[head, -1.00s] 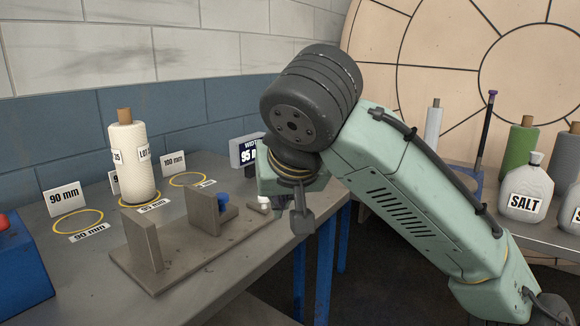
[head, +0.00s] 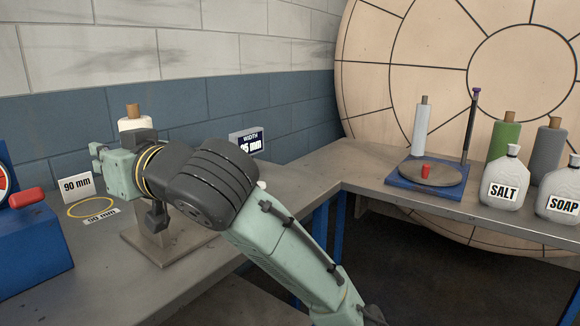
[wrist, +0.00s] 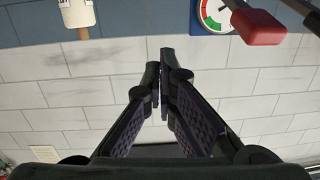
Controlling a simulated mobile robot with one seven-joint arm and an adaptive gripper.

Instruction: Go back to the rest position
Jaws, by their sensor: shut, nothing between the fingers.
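My gripper (wrist: 160,88) shows in the wrist view with its two dark fingers together at the tips and nothing between them. The background there is the tiled wall, so the fingers are clear of any object. In the head view my arm is folded over the left table, and its wrist end is at the left, above the wooden stand (head: 170,250). The fingers cannot be made out in the head view. The cream roll (head: 135,124) stands behind my wrist, mostly hidden; a roll (wrist: 77,12) also shows at the top left of the wrist view.
A blue box with a red lever (head: 27,197) is at the far left; a dial (wrist: 213,14) shows in the wrist view. The right bench holds a turntable (head: 428,176) and salt (head: 504,180) and soap (head: 561,195) bottles.

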